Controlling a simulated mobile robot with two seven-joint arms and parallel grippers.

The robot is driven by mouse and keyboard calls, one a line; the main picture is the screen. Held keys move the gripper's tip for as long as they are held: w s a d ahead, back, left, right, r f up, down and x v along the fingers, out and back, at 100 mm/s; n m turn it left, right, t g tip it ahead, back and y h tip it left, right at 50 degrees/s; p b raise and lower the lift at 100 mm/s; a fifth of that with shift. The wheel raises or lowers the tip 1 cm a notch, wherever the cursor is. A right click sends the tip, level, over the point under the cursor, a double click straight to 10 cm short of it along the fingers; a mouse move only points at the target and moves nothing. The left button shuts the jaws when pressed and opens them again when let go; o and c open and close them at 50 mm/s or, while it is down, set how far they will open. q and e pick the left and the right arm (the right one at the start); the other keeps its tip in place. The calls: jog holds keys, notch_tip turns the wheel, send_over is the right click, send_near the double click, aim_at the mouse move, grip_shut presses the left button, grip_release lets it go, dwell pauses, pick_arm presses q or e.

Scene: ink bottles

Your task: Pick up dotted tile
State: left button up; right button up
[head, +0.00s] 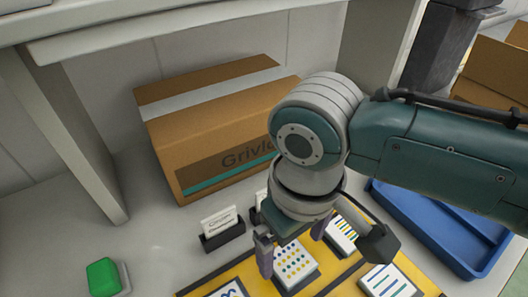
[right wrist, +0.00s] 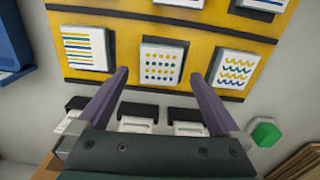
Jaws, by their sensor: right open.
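The dotted tile (head: 294,262) is a white square with yellow and blue dots on a dark base, lying on the yellow board (head: 247,272). In the right wrist view the dotted tile (right wrist: 162,65) sits beyond and between my fingertips. My right gripper (head: 291,252) is open over the board, its fingers either side of the tile in the picture; contact cannot be made out. The right gripper also shows in the right wrist view (right wrist: 160,76), with nothing between its fingers. My left gripper is not in view.
A striped tile (right wrist: 90,48) and a wavy-line tile (right wrist: 236,70) flank the dotted one. Card holders (head: 222,238) stand behind the board. A large cardboard box (head: 190,120) is behind them, a blue tray (head: 425,225) right, and a green button (head: 103,277) left.

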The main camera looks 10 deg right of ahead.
aim_at(291, 260)
notch_tip(291, 260, down, 3)
jog(key=shift+b, duration=0.35)
jog(key=c, duration=1.4)
